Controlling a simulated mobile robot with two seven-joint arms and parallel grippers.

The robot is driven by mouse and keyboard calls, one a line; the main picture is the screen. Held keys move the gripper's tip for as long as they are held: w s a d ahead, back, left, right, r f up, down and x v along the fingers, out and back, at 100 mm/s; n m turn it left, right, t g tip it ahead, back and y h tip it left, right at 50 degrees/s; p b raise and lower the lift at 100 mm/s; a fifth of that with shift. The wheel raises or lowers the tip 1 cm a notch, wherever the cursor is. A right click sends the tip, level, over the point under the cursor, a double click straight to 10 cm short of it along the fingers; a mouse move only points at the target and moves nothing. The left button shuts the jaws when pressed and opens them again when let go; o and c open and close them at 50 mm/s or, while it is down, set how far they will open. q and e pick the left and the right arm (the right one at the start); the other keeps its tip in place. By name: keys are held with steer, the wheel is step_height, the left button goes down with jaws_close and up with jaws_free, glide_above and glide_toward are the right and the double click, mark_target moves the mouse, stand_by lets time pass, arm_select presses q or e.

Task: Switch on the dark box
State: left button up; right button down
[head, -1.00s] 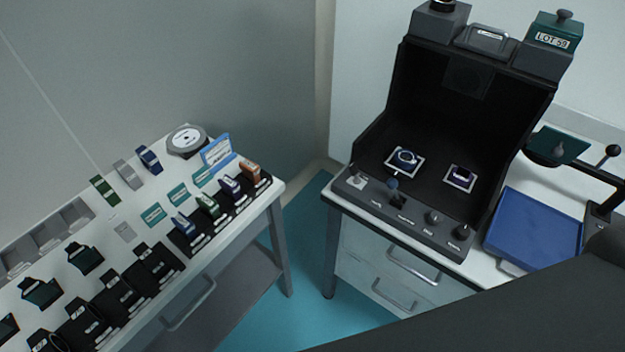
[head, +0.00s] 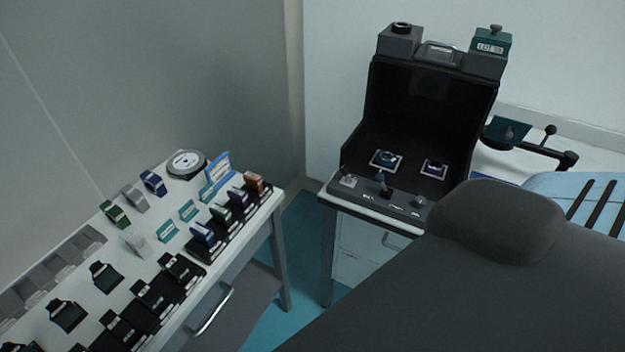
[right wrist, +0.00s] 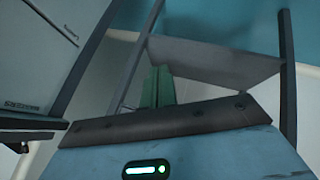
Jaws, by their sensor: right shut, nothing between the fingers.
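The dark box (head: 425,110) stands open-fronted on the right table in the head view. Its front panel (head: 360,190) carries a toggle-like part (head: 383,181) and knobs (head: 419,202). Two small dark-blue pieces on pale squares, a left one (head: 386,158) and a right one (head: 434,168), lie inside on its floor. My right gripper (right wrist: 158,88) shows in the right wrist view as green fingers shut together with nothing between them. The box is not recognisable in that view. My right arm covers the lower right of the head view. My left gripper is not in view.
A left table (head: 150,215) holds several black holders, coloured pieces and a round dial (head: 186,164). A teal floor gap (head: 300,240) separates the tables. A dark jointed arm with a ball knob (head: 549,130) stands right of the box. A blue tray (head: 490,178) is mostly hidden.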

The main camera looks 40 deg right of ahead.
steer(key=w+d+r+n+t+h+p, duration=0.1)
steer(key=w+d+r+n+h, duration=0.2)
steer(key=w, duration=0.5)
steer(key=w+d+r+n+h+p, duration=0.15)
steer(key=w+d+r, duration=0.25)
steer(key=w, duration=0.4)
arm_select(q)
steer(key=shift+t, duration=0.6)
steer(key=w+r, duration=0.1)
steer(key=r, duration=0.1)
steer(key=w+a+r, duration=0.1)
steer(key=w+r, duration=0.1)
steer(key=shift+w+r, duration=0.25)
arm_select(e)
steer(key=w+d+r+n+t+h, duration=0.1)
steer(key=w+d+r+h, duration=0.2)
steer(key=w+r, duration=0.2)
steer(key=w+d+r+n+h, duration=0.1)
steer(key=w+d+r+h, duration=0.2)
steer(key=r, duration=0.6)
steer(key=shift+w+r+t+h, duration=0.4)
steer(key=shift+w+h, duration=0.15)
steer(key=shift+w, duration=0.5)
